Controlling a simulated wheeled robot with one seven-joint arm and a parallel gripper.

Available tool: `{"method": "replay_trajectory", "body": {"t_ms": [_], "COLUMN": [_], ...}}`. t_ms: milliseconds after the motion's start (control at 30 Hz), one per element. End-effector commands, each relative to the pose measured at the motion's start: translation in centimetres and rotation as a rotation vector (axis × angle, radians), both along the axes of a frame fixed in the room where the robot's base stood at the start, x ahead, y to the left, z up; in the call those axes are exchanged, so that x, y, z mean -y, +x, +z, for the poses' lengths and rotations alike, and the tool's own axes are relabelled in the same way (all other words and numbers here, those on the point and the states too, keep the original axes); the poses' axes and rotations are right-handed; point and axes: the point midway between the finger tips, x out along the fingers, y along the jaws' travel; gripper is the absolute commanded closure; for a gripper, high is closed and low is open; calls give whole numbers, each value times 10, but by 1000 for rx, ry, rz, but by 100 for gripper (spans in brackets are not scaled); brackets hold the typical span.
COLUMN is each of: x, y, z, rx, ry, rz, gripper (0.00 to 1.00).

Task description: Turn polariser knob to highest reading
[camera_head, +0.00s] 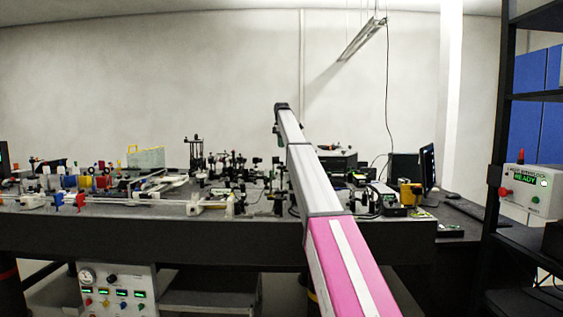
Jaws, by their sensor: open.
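I cannot make out the polariser knob among the small, dark optical parts on the bench (130,228). Several black posts and mounts (196,152) stand on the bench at the middle. A white control unit (118,290) below the bench at the left has a round gauge, coloured knobs and small green displays, too small to read. My arm reaches from the bottom right up over the bench, with its far end above the middle. My gripper cannot be made out.
A white box (526,190) at right shows a green "READY" display and red and green buttons. It is beside a dark shelf rack (497,130). A monitor (427,167) stands at the bench's right end. The bench is crowded; the space above it at left is free.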

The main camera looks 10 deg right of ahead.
Motion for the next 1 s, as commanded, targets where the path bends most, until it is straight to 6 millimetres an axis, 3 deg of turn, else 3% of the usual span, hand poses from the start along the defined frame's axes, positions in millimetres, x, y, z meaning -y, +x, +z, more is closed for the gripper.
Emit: {"method": "replay_trajectory", "body": {"t_ms": [433, 600, 833, 867, 1000], "x": [0, 0, 0, 0, 0], "y": [-1, 0, 0, 0, 0], "z": [-76, -88, -89, -89, -89], "rx": [-1, 0, 0, 0, 0], "ry": [0, 0, 0, 0, 0], "rz": [0, 0, 0, 0, 0], "gripper": [55, 55, 55, 58, 100]}}
